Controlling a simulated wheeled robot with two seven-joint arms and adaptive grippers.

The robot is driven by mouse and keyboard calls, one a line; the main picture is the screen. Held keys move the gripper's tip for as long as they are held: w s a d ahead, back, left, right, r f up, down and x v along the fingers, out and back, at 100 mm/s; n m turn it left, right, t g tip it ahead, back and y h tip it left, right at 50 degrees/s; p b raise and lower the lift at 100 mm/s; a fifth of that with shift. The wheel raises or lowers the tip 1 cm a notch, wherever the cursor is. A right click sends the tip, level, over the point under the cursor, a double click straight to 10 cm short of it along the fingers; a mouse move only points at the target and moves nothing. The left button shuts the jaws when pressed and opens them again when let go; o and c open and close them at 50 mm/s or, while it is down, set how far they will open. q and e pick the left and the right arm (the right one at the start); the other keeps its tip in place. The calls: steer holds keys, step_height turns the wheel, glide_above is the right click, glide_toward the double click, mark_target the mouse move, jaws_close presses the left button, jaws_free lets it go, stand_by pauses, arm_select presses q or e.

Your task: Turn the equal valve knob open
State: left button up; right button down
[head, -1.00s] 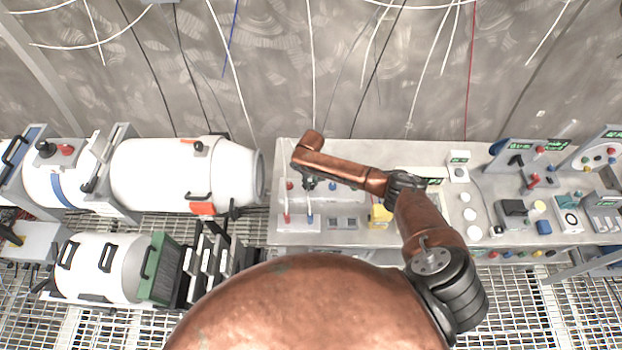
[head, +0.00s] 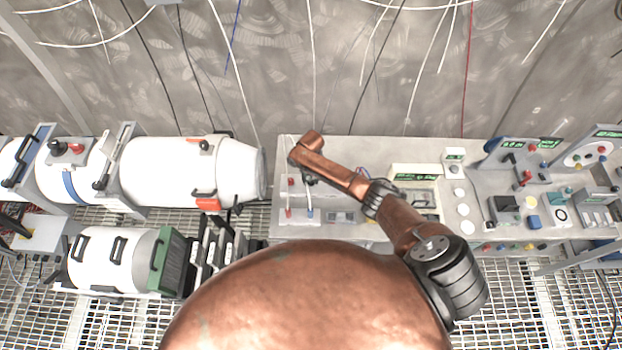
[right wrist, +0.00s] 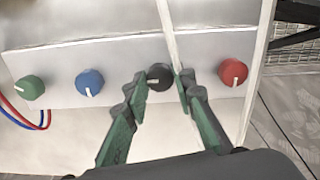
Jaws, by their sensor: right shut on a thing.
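In the right wrist view a pale panel (right wrist: 120,62) carries a row of round knobs: green (right wrist: 30,87), blue (right wrist: 89,82), black (right wrist: 160,77) and red (right wrist: 233,72), each with a white mark. The black knob sits between the two green-and-black fingers of my right gripper (right wrist: 161,82), which is shut on it. Its white mark points left, slightly down. No label shows which knob is the equal valve. My left gripper is not in view.
The grey bench (head: 370,150) runs along the wall, with switches and instruments to the right. White tanks (head: 170,172) stand left of it. Red and blue cables (right wrist: 32,120) hang at the panel's left. A grated floor lies in front.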

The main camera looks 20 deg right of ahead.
stand_by(0.3)
steer(key=c, duration=1.6)
jaws_free()
step_height(320, 180, up, 12)
steer(key=shift+a, duration=0.1)
